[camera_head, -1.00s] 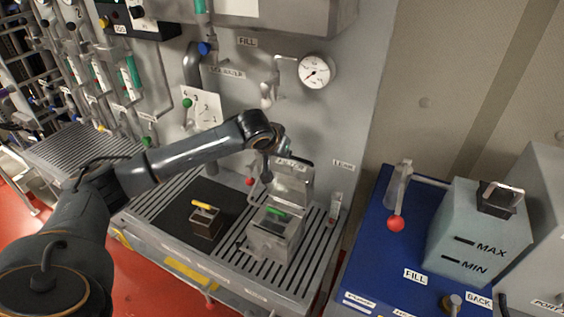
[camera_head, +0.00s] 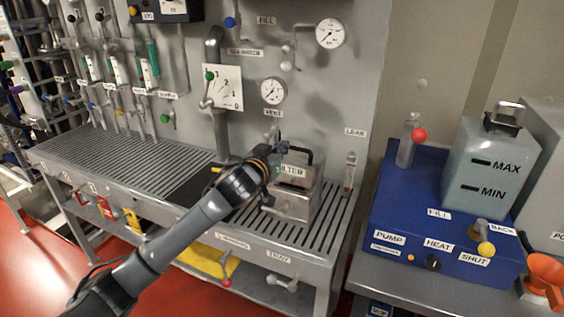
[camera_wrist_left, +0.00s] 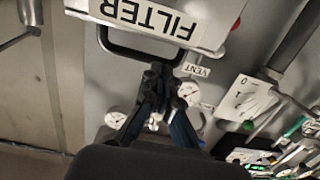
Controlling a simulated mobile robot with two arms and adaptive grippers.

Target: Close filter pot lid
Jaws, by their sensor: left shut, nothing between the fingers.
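The grey metal filter pot (camera_head: 296,205) stands on the slatted tray. A black loop handle (camera_head: 307,153) is at the lid's far edge. My left gripper (camera_head: 277,160) is at the lid's left rear side, partly hidden by its own wrist. In the left wrist view, the shut, empty fingers (camera_wrist_left: 157,72) overlap the black handle (camera_wrist_left: 118,45), beside the FILTER label (camera_wrist_left: 145,17); contact is unclear. My right gripper is not in view.
The slatted tray (camera_head: 110,155) runs along the panel. Gauges (camera_head: 273,91) and a dial plate (camera_head: 222,88) are on the wall behind. A thin leak tube (camera_head: 349,175) stands right of the pot. A blue pump unit (camera_head: 400,205) is farther right.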

